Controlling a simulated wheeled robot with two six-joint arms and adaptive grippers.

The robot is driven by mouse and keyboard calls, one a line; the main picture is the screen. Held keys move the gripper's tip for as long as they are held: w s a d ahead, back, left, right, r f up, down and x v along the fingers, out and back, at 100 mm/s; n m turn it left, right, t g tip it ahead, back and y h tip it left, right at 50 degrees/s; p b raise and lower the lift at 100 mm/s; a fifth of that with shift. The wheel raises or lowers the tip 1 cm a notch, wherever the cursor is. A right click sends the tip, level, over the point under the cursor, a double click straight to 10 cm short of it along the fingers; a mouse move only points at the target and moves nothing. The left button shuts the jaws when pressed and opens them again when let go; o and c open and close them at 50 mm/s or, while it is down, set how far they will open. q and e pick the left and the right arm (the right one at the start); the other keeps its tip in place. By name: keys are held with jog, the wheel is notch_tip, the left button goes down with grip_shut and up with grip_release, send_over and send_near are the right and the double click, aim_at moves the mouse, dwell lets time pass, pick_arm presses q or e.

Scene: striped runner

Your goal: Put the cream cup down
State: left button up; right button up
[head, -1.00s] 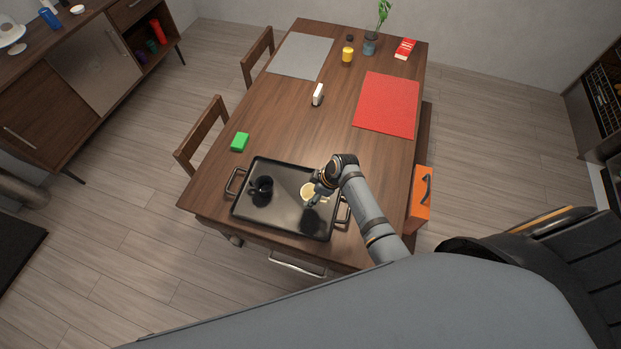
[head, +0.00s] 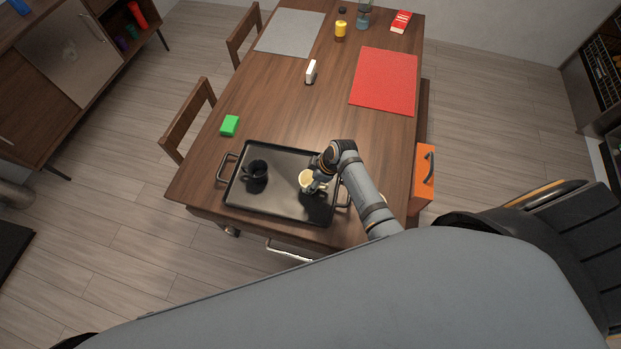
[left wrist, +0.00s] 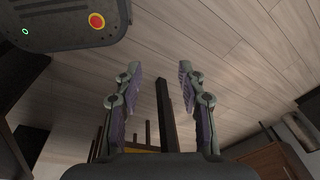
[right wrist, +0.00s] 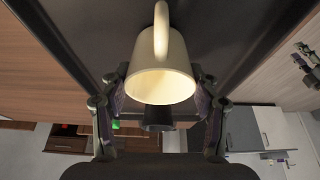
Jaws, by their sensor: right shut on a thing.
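The cream cup (head: 306,179) is at the right part of the black tray (head: 266,207), and it shows large in the right wrist view (right wrist: 160,75) with its handle towards the top of the picture. My right gripper (head: 318,178) is shut on the cream cup, with a finger on each side of it in the right wrist view. I cannot tell whether the cup's base touches the tray. A black cup (head: 256,171) stands on the left part of the tray. My left gripper (left wrist: 157,82) is open and empty, away from the table in its wrist view.
The tray lies on the near end of the wooden table (head: 285,110). A green block (head: 229,125) lies beyond its left corner. A white item (head: 311,71), a red mat (head: 385,80) and a grey mat (head: 290,32) are farther back. An orange box (head: 424,180) is at the table's right side.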

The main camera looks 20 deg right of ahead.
jog(key=o, duration=1)
jog(key=shift+f, duration=0.1)
jog(key=shift+o, duration=2)
jog(key=shift+w, duration=0.15)
jog(key=shift+d+r, duration=0.15)
jog(key=shift+r, duration=0.35)
pick_arm(q)
jog(key=shift+s+f, duration=0.4)
jog(key=shift+s, duration=0.2)
pick_arm(e)
jog(key=v, duration=1.1)
jog(key=shift+r, duration=0.2)
pick_arm(q)
jog(key=shift+s, duration=0.15)
pick_arm(e)
jog(key=shift+f, duration=0.1)
